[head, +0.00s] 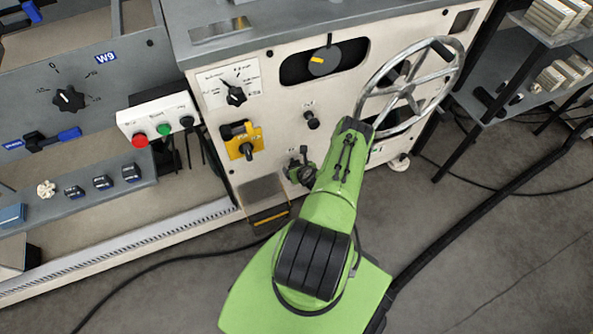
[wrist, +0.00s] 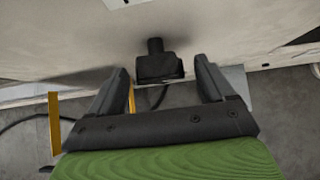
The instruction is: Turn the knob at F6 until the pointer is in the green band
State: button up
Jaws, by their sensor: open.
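I cannot read an F6 label in either view. In the head view, a black knob (head: 312,120) projects from the cream panel below a small illegible tag. Another black knob (head: 236,96) sits on a white dial plate. A dark disc with a yellow mark (head: 317,60) shows in the slot above; I see no green band. In the wrist view, a black stub on a dark block (wrist: 157,67) appears between the fingertips, apart from both; I cannot tell which control it is. My gripper (wrist: 161,68) is open and empty. In the head view, my arm partly covers the lower panel.
A spoked handwheel (head: 410,85) stands right of the slot. A yellow-plated switch (head: 243,141) and a button box (head: 160,125) are to the left. A shelf rack (head: 545,80) stands at right. Cables cross the open grey floor.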

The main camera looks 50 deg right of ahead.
jog(key=shift+c, duration=0.5)
jog(key=c, duration=1)
jog(key=shift+o, duration=0.2)
jog(key=shift+w+a+f+n+g+h+p, duration=0.1)
jog(key=shift+n+g+h+p, duration=0.1)
jog(key=shift+n+g+h, duration=0.75)
jog(key=shift+a+n+g+h+p, duration=0.15)
jog(key=shift+n+h, duration=0.45)
jog(key=shift+h, duration=0.9)
jog(key=shift+w+f+n+g+h+p, duration=0.1)
jog(key=shift+n+g+h+p, duration=0.15)
jog(key=shift+n+g+h, duration=0.7)
jog(key=shift+t+h, duration=0.35)
jog(key=shift+h, duration=0.05)
